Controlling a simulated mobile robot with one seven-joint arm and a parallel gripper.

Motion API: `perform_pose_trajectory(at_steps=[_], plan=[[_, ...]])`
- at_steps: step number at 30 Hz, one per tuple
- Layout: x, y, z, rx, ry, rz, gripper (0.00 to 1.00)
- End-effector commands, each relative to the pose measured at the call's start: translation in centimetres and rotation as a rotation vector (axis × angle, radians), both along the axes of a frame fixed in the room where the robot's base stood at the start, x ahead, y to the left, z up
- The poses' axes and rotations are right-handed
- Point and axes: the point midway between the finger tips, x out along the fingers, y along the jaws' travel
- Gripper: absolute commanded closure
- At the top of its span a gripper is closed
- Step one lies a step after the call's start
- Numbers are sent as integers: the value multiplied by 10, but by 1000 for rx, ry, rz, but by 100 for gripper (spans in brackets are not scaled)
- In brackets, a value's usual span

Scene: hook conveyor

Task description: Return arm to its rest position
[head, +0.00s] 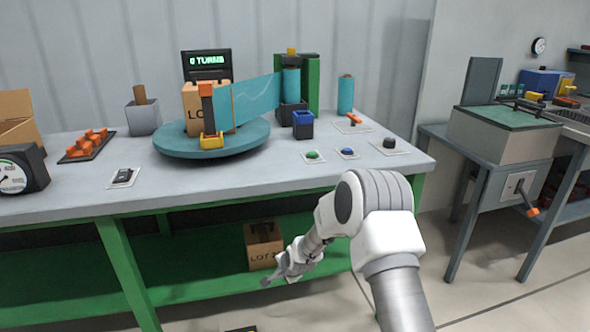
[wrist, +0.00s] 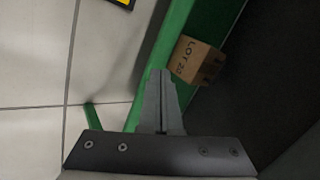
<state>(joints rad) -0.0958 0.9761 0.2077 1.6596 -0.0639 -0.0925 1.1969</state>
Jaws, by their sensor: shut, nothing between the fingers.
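My white and grey arm reaches forward and down in front of the workbench in the head view. My gripper (head: 268,282) hangs below the tabletop, close to the front of the green lower shelf. In the wrist view my gripper (wrist: 163,76) has its two fingers together with nothing between them. A cardboard box marked LOT (head: 262,246) sits on the lower shelf, just behind my gripper. The box also shows in the wrist view (wrist: 195,60), to the right of the fingertips and apart from them.
The grey workbench (head: 80,200) carries a blue turntable (head: 176,146) with a box and teal film. Coloured buttons (head: 347,153) lie at its front right. Green bench legs (head: 127,270) stand left of my arm. A second grey table (head: 477,165) stands right. Floor between is clear.

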Motion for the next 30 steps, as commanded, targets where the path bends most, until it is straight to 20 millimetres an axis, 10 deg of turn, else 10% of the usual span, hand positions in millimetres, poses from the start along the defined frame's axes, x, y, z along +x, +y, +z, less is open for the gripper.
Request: perform_pose_trajectory(at_steps=[15, 30], plan=[[-65, -76, 201, -327, -66, 277, 100], [-205, -144, 321, -575, -70, 503, 100]])
